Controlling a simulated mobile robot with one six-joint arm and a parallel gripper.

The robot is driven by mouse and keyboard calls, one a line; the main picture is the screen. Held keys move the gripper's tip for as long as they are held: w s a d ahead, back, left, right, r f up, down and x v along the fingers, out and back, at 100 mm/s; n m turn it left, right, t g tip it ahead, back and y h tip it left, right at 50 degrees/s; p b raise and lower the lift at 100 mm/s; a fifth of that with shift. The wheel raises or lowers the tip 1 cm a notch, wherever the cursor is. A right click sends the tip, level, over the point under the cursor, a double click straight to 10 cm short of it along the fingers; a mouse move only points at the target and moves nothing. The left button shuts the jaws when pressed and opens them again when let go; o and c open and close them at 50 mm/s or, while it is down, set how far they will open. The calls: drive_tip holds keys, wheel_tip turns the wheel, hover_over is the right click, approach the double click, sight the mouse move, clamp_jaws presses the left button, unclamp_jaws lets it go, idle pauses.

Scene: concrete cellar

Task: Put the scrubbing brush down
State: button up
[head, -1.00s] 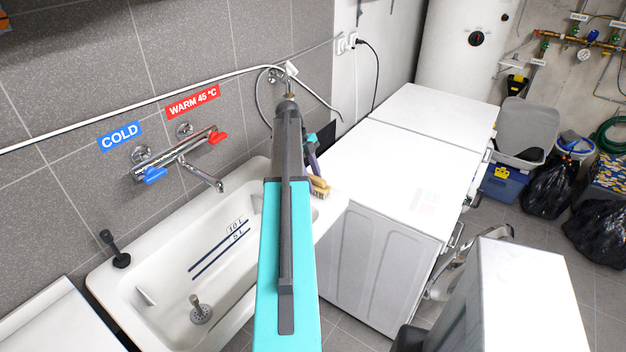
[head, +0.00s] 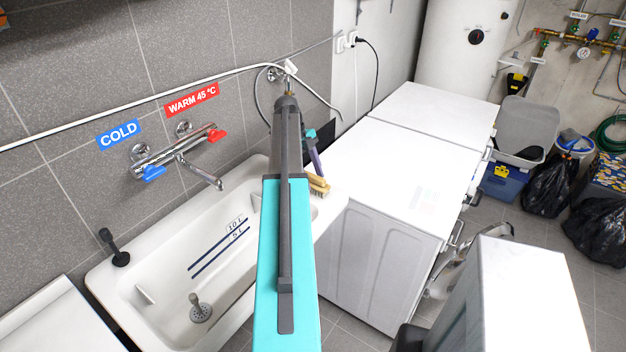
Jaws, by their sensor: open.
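The scrubbing brush (head: 318,186), with a pale wooden body and light bristles, sits at the back right corner of the white sink (head: 331,208), on its rim. My arm hides part of its left side. My gripper (head: 316,166) shows just beyond my arm as a dark finger with a teal part above it. It is open, with the visible finger pointing down close above the brush. The other finger is hidden, and I cannot tell whether the fingers still touch the brush.
A white washing machine (head: 385,250) stands right of the sink, with another white appliance top (head: 435,112) behind it. A mixer tap (head: 175,155) juts from the tiled wall over the basin. A white cabinet (head: 535,290) stands at the front right.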

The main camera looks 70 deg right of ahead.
drive_tip(key=b+v, duration=0.2)
drive_tip(key=v, duration=0.7)
drive_tip(key=shift+w+r, duration=0.1)
drive_tip(key=shift+r, duration=0.15)
drive_tip(key=shift+p+v, duration=0.6)
drive_tip(key=shift+v, duration=0.2)
drive_tip(key=shift+f, duration=0.1)
